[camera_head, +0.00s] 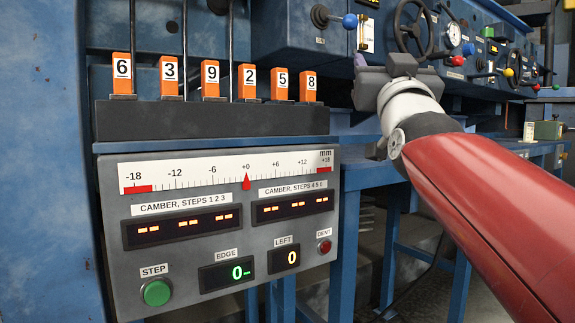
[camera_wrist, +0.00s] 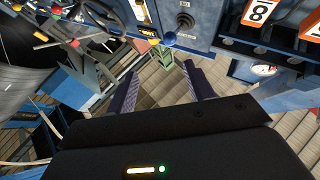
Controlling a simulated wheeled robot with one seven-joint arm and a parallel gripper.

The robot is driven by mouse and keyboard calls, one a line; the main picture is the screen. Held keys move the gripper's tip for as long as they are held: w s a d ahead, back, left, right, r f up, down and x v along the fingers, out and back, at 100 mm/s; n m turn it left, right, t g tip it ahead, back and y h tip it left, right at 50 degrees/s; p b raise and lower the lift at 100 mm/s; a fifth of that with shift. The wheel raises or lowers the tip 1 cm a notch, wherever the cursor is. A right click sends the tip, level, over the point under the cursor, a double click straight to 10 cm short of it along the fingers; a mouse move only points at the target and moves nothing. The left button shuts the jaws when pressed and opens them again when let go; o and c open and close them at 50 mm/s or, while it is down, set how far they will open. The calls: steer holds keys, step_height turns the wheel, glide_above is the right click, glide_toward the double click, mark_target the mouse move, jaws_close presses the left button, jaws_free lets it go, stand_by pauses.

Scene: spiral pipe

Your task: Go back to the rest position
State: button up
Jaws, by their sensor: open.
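My gripper (camera_wrist: 162,82) shows in the wrist view with its two purple-grey fingers spread apart and nothing between them. Floor and blue framework show beyond the gap. In the head view my gripper (camera_head: 372,84) is at the end of the raised red arm, right of the numbered orange blocks and in front of the blue machine; its fingertips are mostly hidden there. It appears apart from the machine, though the distance is hard to tell.
Orange numbered blocks (camera_head: 210,77) stand on a dark bar above the grey control panel (camera_head: 200,260) with a green STEP button (camera_head: 156,292). A handwheel (camera_head: 412,27) and a blue-knobbed lever (camera_head: 349,21) jut from the machine behind my gripper.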

steer(key=s+f+g+p, duration=0.2)
steer(key=f+g, duration=0.2)
steer(key=f, duration=0.4)
steer(key=s+f+n+g+y+p, duration=0.1)
steer(key=f+g+p, duration=0.15)
steer(key=f, duration=0.65)
steer(key=s+f+g+p, duration=0.1)
steer(key=s+f+g, duration=0.1)
steer(key=f+g, duration=0.45)
steer(key=s+f+g+p, duration=0.1)
steer(key=s+f+g, duration=0.2)
steer(key=s+f, duration=0.5)
steer(key=s+f+g+p, duration=0.2)
steer(key=s+f, duration=0.5)
steer(key=f, duration=0.5)
steer(key=shift+s+d+g, duration=0.25)
steer(key=shift+s+g, duration=0.1)
steer(key=shift+g, duration=0.35)
steer(key=shift+c, duration=0.3)
